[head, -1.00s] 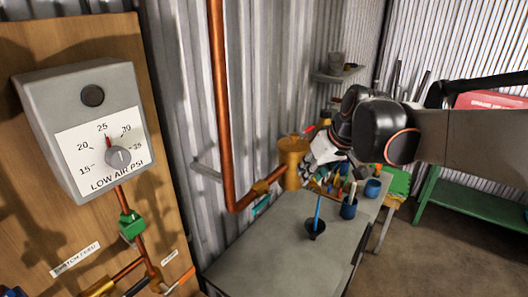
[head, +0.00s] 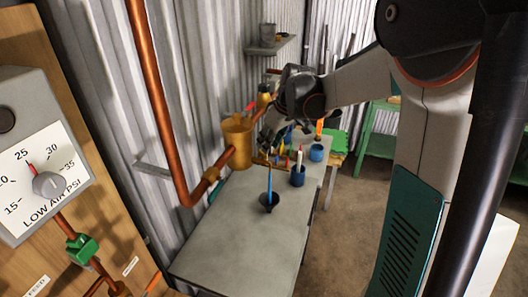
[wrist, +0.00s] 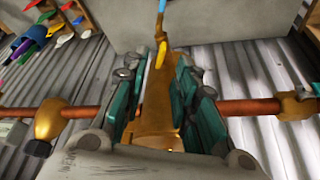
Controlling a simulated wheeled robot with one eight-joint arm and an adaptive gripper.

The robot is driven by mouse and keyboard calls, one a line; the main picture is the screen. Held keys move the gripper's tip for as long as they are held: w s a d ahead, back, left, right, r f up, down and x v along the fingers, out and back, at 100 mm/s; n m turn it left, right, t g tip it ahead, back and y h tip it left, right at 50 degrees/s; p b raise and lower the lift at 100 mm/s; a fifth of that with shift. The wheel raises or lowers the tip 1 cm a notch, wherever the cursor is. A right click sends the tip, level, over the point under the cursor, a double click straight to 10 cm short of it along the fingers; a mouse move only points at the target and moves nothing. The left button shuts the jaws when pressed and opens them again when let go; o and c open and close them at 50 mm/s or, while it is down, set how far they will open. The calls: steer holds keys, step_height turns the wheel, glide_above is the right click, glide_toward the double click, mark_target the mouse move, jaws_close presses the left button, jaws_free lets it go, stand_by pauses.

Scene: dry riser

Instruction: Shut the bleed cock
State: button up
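A brass fitting (wrist: 158,112) on a copper pipe lies between the two teal-padded fingers of my gripper (wrist: 162,100) in the wrist view. I take it for the bleed cock. A narrow yellow lever-like part (wrist: 161,52) stands out beyond it, with a blue piece at its far end. The fingers are parted on either side of the brass; I see no clear grip on it. In the head view my gripper is by the pipe, behind a large brass cup-shaped fitting (head: 237,142), and its fingertips are hard to make out.
The copper pipe (head: 160,100) runs down the corrugated wall. A gauge box (head: 40,160) is at left. A green bench stands at back right.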

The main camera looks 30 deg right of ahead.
mark_target(263, 155)
steer(key=x, duration=0.5)
steer(key=shift+a+b, duration=0.1)
steer(key=shift+b, duration=0.2)
steer(key=shift+r, duration=0.1)
jaws_close()
